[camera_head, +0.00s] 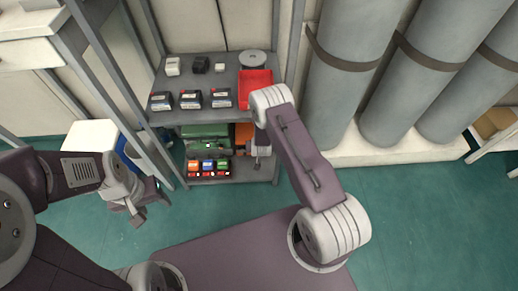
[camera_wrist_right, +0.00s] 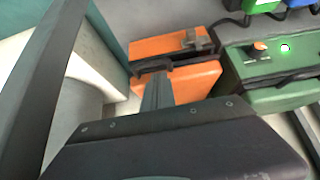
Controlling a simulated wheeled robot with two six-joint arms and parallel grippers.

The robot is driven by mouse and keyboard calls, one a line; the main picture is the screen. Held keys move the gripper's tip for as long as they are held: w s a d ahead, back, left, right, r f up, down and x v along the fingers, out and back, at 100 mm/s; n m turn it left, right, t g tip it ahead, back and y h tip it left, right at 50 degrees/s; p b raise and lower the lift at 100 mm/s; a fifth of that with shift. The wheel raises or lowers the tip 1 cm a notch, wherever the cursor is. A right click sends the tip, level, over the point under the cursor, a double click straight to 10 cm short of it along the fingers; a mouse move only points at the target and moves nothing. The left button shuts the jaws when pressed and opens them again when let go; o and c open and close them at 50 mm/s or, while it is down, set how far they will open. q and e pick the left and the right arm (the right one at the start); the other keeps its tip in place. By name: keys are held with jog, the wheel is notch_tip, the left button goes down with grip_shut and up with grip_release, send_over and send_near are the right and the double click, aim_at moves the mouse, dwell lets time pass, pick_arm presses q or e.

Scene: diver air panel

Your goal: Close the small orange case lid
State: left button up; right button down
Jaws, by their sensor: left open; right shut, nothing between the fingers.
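The small orange case (camera_wrist_right: 200,82) is in the right wrist view, with a dark handle and a latch along its front. A dark seam or gap runs between its two orange parts; I cannot tell if the lid is fully down. In the head view only a bit of the case (camera_head: 243,137) shows on the lower shelf, behind my right arm. My right gripper (camera_wrist_right: 157,92) is shut and empty, its fingertips close to the case's handle side; touch is unclear. My left gripper (camera_head: 142,207) is open and empty, away from the shelf at left.
A green case (camera_wrist_right: 275,75) stands beside the orange one. Small coloured boxes (camera_head: 208,167) sit in front on the lower shelf (camera_head: 250,174). The upper shelf holds a red tray (camera_head: 256,86) and dark boxes (camera_head: 191,99). Large grey cylinders (camera_head: 350,70) stand at right.

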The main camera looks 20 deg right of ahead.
jog(key=shift+w+f, duration=0.25)
jog(key=shift+f, duration=0.2)
